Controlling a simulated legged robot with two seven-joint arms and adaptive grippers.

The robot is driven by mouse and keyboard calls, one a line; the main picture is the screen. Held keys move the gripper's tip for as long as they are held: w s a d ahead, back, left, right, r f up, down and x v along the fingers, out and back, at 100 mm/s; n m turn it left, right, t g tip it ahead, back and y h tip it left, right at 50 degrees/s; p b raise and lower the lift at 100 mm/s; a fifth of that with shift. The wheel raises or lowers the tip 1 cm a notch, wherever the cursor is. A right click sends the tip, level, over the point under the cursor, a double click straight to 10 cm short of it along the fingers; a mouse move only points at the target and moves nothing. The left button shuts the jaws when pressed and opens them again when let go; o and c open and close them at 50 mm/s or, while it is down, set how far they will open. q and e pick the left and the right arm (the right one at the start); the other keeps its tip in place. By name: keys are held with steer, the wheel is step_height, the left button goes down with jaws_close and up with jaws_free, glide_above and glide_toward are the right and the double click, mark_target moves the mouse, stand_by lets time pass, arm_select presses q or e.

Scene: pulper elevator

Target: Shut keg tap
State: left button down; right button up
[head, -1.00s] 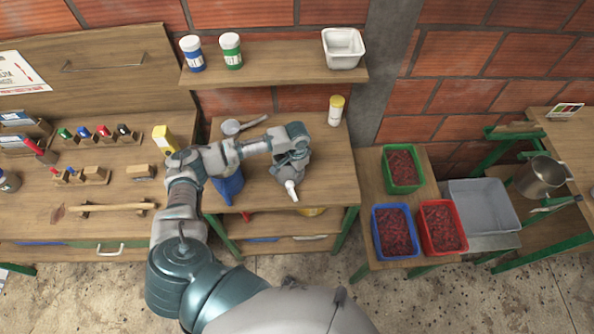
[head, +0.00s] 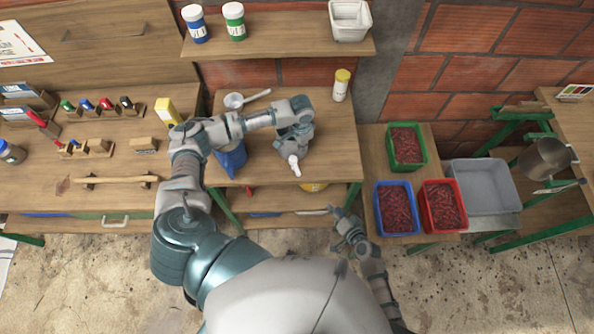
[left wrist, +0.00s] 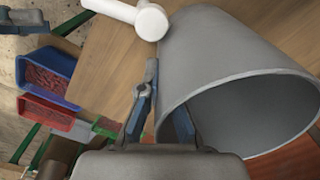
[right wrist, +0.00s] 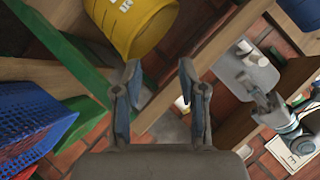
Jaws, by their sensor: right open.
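A grey keg (head: 303,146) stands on the middle table, partly hidden under my left gripper (head: 294,128). Its white tap (head: 294,165) points toward the front edge. In the left wrist view the keg (left wrist: 225,60) is a large grey open-rimmed cylinder, and the white tap (left wrist: 148,20) is ahead of the fingers. My left gripper (left wrist: 163,90) is close against the keg wall; one finger is partly hidden, so its opening is unclear. My right gripper (head: 342,220) is lower, in front of the table. In the right wrist view it is open and empty (right wrist: 160,75).
A blue container (head: 231,160) and a metal scoop (head: 235,101) are left of the keg. A yellow-capped jar (head: 341,85) stands behind. A yellow bucket (right wrist: 130,22) sits under the tabletop, near my right gripper. Crates of red fruit, including a blue crate (head: 396,207), stand to the right.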

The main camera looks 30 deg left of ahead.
mark_target(298, 172)
steer(key=s+a+r+g+y, duration=0.1)
steer(key=a+r+y, duration=0.1)
steer(key=a+r, duration=0.3)
steer(key=s+a+r+y, duration=0.1)
steer(key=a+r+y, duration=0.1)
steer(key=r, duration=0.5)
steer(key=shift+n, duration=0.4)
steer(key=x, duration=1.1)
steer(key=shift+w+a, duration=0.15)
steer(key=shift+w, duration=0.05)
steer(key=shift+w+a+f, duration=0.15)
steer(key=shift+a+f, duration=0.05)
steer(key=shift+a, duration=0.15)
steer(key=shift+c, duration=0.2)
jaws_close()
